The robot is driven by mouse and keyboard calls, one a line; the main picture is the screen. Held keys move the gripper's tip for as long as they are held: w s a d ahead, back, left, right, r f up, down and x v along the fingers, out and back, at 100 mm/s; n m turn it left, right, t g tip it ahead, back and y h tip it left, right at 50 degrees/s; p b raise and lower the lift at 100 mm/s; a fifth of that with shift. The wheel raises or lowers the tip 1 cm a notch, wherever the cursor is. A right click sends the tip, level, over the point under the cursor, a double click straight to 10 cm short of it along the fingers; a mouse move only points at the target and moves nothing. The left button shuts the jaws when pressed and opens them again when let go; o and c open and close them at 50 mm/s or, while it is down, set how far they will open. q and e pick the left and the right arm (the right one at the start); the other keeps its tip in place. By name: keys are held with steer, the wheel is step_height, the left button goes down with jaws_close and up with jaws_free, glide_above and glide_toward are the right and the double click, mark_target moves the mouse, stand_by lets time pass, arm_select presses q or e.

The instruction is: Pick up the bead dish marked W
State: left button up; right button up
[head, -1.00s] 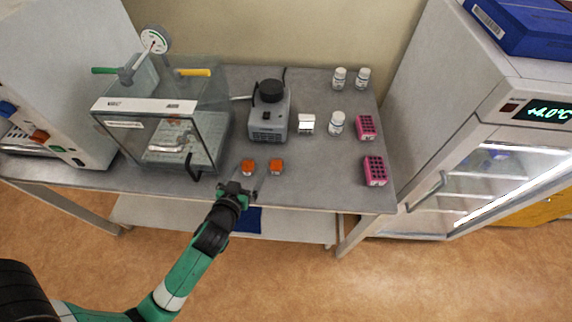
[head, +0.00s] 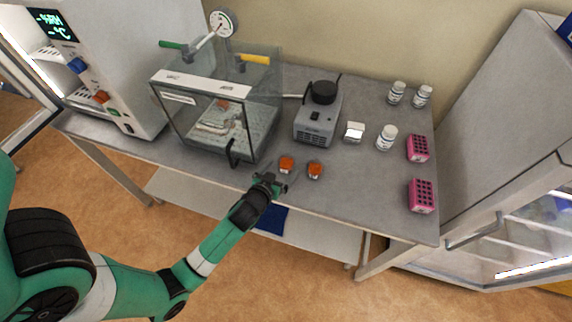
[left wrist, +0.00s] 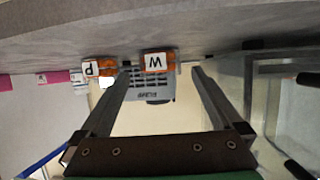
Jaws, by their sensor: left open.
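The bead dish marked W (head: 286,164) is a small orange block-like dish near the front edge of the bench, the left one of a pair. Its white label faces me in the left wrist view (left wrist: 156,63), where the scene appears upside down. A like orange dish marked P (head: 315,170) stands just to its right; it also shows in the left wrist view (left wrist: 92,68). My left gripper (head: 282,180) is open and empty at the bench's front edge, just short of the W dish. In the left wrist view the W dish lies between the finger lines, beyond the tips. My right gripper is out of view.
A glass chamber (head: 218,110) with a front handle stands left of the dishes. A grey device (head: 316,122) with a black top is behind them. White bottles (head: 386,138) and pink racks (head: 422,195) are on the right. The bench between dishes and racks is clear.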

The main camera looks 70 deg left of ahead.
mark_target(284, 166)
arm_select(q)
steer(key=b+x, duration=0.1)
steer(key=x, duration=0.3)
steer(key=shift+w+a+f, duration=0.1)
steer(key=shift+w+a, duration=0.15)
steer(key=shift+a, duration=0.05)
steer(key=c, duration=1.4)
